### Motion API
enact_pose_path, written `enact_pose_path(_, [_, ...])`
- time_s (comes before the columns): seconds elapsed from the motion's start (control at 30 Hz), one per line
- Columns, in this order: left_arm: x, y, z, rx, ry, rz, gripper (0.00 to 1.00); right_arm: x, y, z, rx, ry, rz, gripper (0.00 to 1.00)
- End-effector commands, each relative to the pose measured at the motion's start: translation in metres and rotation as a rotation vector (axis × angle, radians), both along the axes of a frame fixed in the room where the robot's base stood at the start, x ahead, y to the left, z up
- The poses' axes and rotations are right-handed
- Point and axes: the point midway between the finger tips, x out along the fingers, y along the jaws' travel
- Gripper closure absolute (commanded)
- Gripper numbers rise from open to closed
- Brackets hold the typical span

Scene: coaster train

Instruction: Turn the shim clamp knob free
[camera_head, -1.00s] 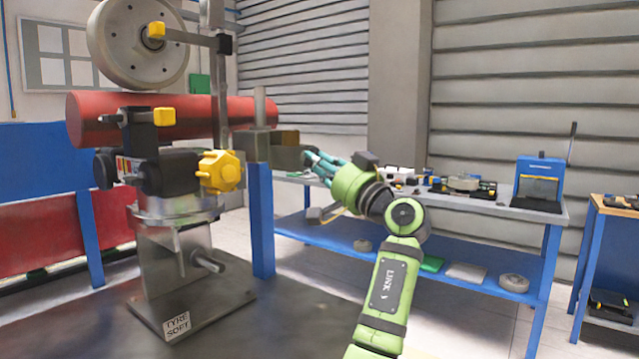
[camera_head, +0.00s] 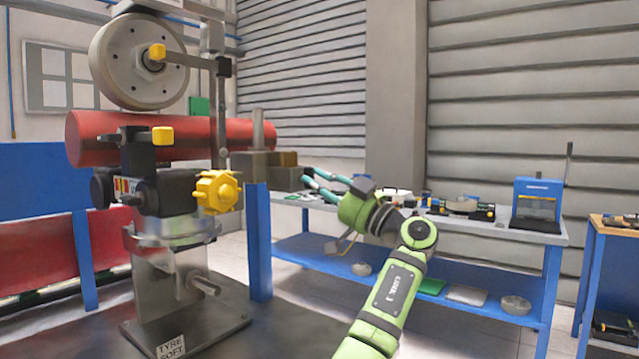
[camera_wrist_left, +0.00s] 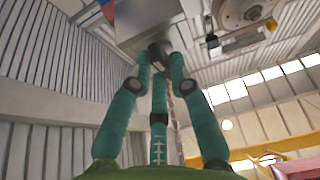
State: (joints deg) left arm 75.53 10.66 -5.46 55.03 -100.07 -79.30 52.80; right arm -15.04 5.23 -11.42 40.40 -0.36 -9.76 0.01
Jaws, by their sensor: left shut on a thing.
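My left gripper (camera_head: 306,184) is right of the steel block (camera_head: 250,165) beside the red roller, with its teal fingers reaching left. In the left wrist view my left gripper (camera_wrist_left: 159,62) is closed around a small dark round knob-like part (camera_wrist_left: 158,50) just below a grey block (camera_wrist_left: 145,18). The fingers hide most of this part, and I cannot tell if it is the shim clamp knob. A yellow lobed knob (camera_head: 217,191) sits on the black clamp body (camera_head: 170,193), apart from the gripper to the left. My right gripper is not in view.
A grey wheel (camera_head: 125,80) stands above the red roller (camera_head: 90,140). The stand (camera_head: 170,290) rests on a dark surface. A blue workbench (camera_head: 400,265) with several tools runs behind my arm.

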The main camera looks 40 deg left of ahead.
Motion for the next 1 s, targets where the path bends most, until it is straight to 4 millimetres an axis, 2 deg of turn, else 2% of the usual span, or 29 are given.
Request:
enact_pose_path(0.13, [0.0, 0.001, 0.0, -0.001, -0.005, 0.0, 1.0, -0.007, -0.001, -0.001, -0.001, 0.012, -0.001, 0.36])
enact_pose_path(0.37, [0.0, 0.0, 0.0, -0.001, -0.004, -0.001, 1.0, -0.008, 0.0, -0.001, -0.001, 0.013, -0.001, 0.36])
enact_pose_path(0.4, [0.0, 0.0, 0.0, -0.001, -0.004, -0.001, 0.68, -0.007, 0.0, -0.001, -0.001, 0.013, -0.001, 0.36])
enact_pose_path(0.43, [0.0, 0.0, 0.0, -0.001, -0.004, -0.001, 0.56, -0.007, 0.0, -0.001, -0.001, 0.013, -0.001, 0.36])
enact_pose_path(0.8, [0.001, -0.002, -0.001, 0.0, -0.002, -0.001, 0.56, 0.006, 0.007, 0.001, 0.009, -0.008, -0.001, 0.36])
enact_pose_path(1.0, [0.004, -0.026, -0.01, 0.001, -0.001, -0.004, 0.56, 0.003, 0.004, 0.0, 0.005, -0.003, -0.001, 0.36])
